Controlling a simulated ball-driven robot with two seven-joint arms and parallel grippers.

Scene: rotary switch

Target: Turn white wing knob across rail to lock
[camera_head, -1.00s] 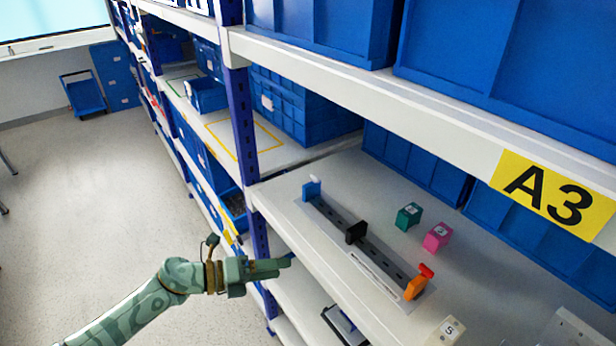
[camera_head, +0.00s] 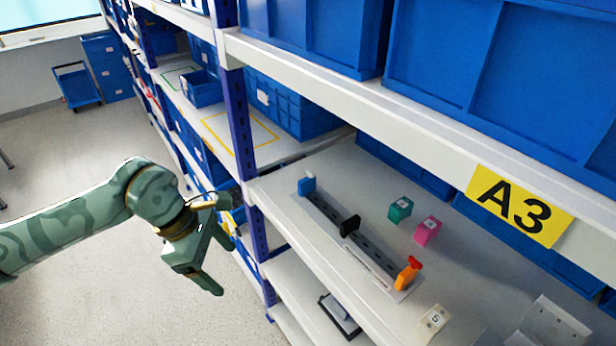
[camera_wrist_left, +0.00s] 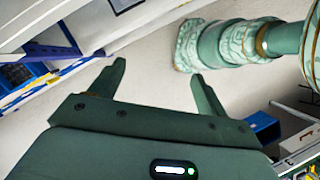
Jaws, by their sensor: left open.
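The dark slotted rail (camera_head: 372,257) lies on a pale plate on the shelf. A blue end block (camera_head: 306,186) sits at its far left end, with a small white part on top that is hard to make out against the pale shelf. An orange end block (camera_head: 406,276) with a red wing knob (camera_head: 414,263) stands at the near right end. A black block (camera_head: 350,225) sits mid-rail. My left gripper (camera_head: 228,270) is open and empty, left of the shelf and apart from the rail; its spread fingers also show in the left wrist view (camera_wrist_left: 158,70). My right gripper is out of view.
Teal (camera_head: 400,209) and pink (camera_head: 428,231) blocks stand behind the rail. A blue shelf post (camera_head: 240,130) and the white shelf edge (camera_head: 290,228) lie between my left gripper and the rail. An upper shelf edge (camera_head: 400,115) overhangs the back. Open floor is at left.

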